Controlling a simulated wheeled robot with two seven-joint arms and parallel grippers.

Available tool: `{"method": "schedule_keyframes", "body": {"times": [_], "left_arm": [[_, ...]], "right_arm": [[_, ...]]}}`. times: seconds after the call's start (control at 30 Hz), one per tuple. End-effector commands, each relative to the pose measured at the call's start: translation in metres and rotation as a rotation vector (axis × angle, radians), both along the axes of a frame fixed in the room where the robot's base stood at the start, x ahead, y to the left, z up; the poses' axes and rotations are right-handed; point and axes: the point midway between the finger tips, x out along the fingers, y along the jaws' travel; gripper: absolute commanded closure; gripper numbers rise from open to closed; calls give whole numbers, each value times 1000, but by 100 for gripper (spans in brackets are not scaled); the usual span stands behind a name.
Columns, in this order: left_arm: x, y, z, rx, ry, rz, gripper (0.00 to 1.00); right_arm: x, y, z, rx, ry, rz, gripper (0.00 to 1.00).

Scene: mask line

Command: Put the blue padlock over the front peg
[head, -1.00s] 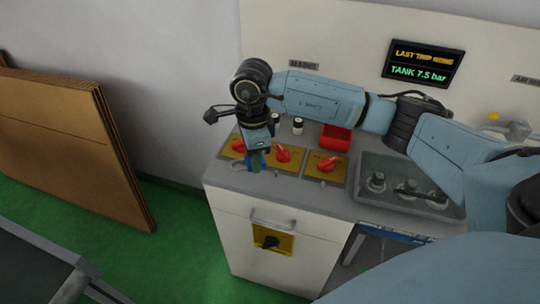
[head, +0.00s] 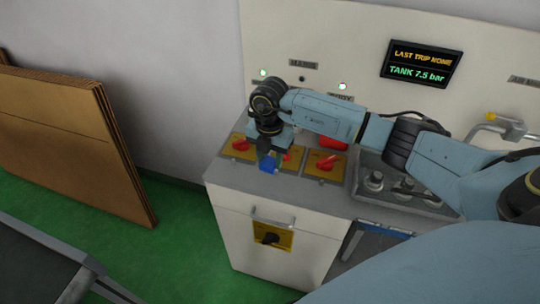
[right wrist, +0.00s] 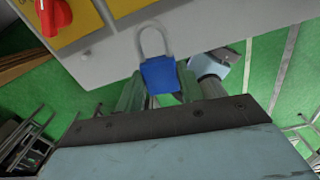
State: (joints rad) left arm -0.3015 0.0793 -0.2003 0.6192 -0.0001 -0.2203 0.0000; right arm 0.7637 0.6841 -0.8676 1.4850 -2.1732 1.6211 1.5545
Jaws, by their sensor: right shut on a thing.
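My right gripper (head: 267,151) is shut on the blue padlock (head: 267,164) and holds it over the front part of the grey counter, by the red switches. In the right wrist view the padlock's blue body (right wrist: 159,77) is between the fingers. Its pale shackle points away from the gripper and overlaps the counter's front edge in the picture. A small pale peg-like stub (right wrist: 86,56) shows on the counter beside the yellow plate, apart from the shackle. I cannot tell whether it is the front peg. My left gripper is not in view.
Red rotary switches (head: 326,162) on yellow plates line the counter (head: 337,195). A recessed tray with knobs (head: 374,181) lies to the right. Brown boards (head: 70,140) lean at the left.

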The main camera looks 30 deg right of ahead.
Motion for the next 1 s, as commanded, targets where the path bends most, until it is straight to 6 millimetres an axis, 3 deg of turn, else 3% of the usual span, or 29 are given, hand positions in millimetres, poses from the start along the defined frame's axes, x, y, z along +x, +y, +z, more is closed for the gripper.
{"method": "schedule_keyframes", "body": {"times": [0.37,1.0], "left_arm": [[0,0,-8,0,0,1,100],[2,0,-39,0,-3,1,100]], "right_arm": [[0,-1,-11,-1,1,-52,82],[0,-1,-50,0,0,-49,82]]}}
